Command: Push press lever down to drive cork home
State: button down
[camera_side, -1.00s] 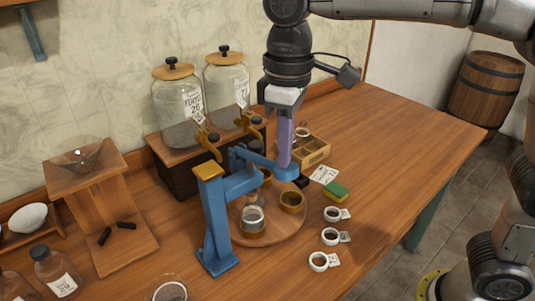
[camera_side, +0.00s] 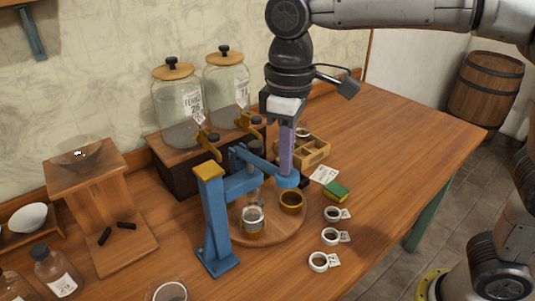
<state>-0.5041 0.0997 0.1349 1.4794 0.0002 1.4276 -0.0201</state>
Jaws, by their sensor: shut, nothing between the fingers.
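The blue press (camera_side: 214,220) stands upright on the table with a gold cap on its post. Its blue lever (camera_side: 262,168) slopes down to the right and ends in a rounded blue tip (camera_side: 287,180). My gripper (camera_side: 286,172) points straight down, shut and empty, with its purple fingers at the lever's tip; they appear to touch it. Under the press arm a small glass vessel (camera_side: 253,217) stands in a brass holder on the round wooden turntable (camera_side: 275,235). The cork is too small to make out clearly.
An empty-looking brass cup (camera_side: 291,201) sits on the turntable. Two glass jars (camera_side: 178,105) with taps stand on a wooden stand behind. A divided wooden box (camera_side: 312,152), a green sponge (camera_side: 336,191) and white rings (camera_side: 332,214) lie to the right. The table's far right is clear.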

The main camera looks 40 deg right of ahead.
jog(key=shift+s+f, duration=0.15)
jog(key=shift+f, duration=0.05)
dwell(0.4)
jog(key=shift+f, duration=0.6)
jog(key=shift+s, duration=0.1)
